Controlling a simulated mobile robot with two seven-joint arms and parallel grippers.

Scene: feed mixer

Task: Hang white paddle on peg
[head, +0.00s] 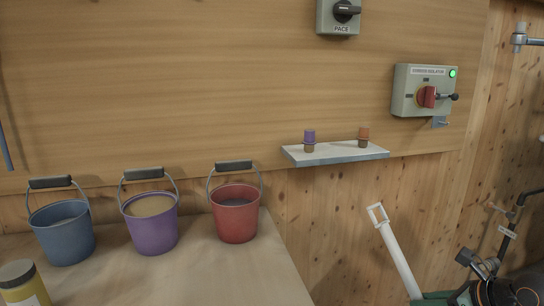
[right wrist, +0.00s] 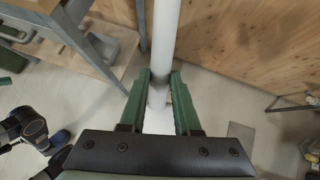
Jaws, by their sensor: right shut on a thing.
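The white paddle (head: 398,255) stands tilted in the lower right of the head view, with an open square loop at its top end. Its lower part is out of the head view. My right gripper (right wrist: 159,90) is shut on the paddle's white shaft (right wrist: 165,35), with the green fingers on either side of it. In the head view only a bit of green at the bottom edge shows near the shaft. A metal rod with a thicker end (head: 520,40) juts in at the upper right; I cannot tell whether it is the peg. My left gripper is not in view.
A wooden bench (head: 190,285) on the left bears blue, purple and red buckets and a yellow jar (head: 24,285). A small shelf (head: 340,154) holds two stoppers. An isolator box (head: 410,91) with a red knob is on the wall.

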